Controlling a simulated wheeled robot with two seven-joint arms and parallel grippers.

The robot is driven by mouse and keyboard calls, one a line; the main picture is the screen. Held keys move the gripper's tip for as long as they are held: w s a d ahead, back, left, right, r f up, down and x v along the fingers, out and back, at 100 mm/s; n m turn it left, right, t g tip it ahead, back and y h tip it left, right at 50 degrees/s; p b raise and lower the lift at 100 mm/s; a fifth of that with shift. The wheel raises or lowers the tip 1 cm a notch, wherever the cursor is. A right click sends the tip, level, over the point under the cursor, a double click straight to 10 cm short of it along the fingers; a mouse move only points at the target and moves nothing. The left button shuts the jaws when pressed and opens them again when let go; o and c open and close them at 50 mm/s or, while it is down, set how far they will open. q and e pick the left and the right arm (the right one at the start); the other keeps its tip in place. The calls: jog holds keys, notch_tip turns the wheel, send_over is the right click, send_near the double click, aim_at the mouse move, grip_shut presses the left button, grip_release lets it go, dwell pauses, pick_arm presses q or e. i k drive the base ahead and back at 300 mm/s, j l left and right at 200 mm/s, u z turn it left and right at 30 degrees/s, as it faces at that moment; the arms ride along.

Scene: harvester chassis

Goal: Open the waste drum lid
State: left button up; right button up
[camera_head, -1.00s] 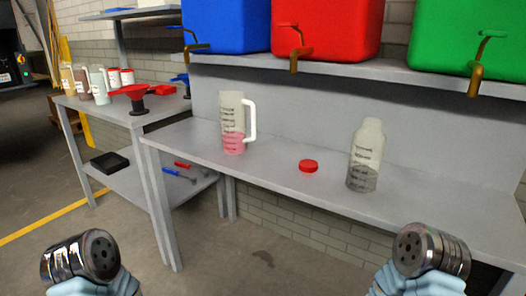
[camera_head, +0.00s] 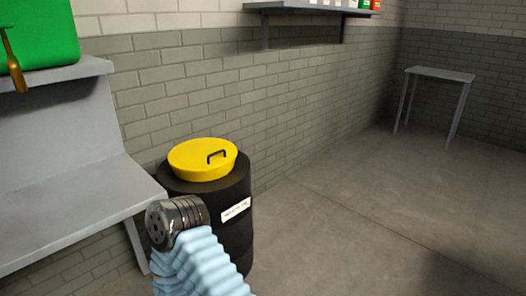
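The waste drum (camera_head: 237,222) is a black barrel with a white label, standing on the floor against the brick wall, just right of the grey bench. Its round yellow lid (camera_head: 190,161) sits on top, closed, with a small dark handle (camera_head: 216,156) toward its right side. One arm with a light blue sleeve and a chrome end, which appears to be my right gripper (camera_head: 172,222), shows in front of the drum's lower left and hides part of it. It looks empty; no fingers can be made out. My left gripper is out of view.
A wall shelf (camera_head: 310,10) hangs at the back. A small grey table (camera_head: 440,74) stands far right. The floor to the right is clear.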

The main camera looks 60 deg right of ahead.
aim_at(203, 155)
jog(key=z, duration=1.5)
jog(key=i+l, duration=0.2)
jog(key=l, duration=0.25)
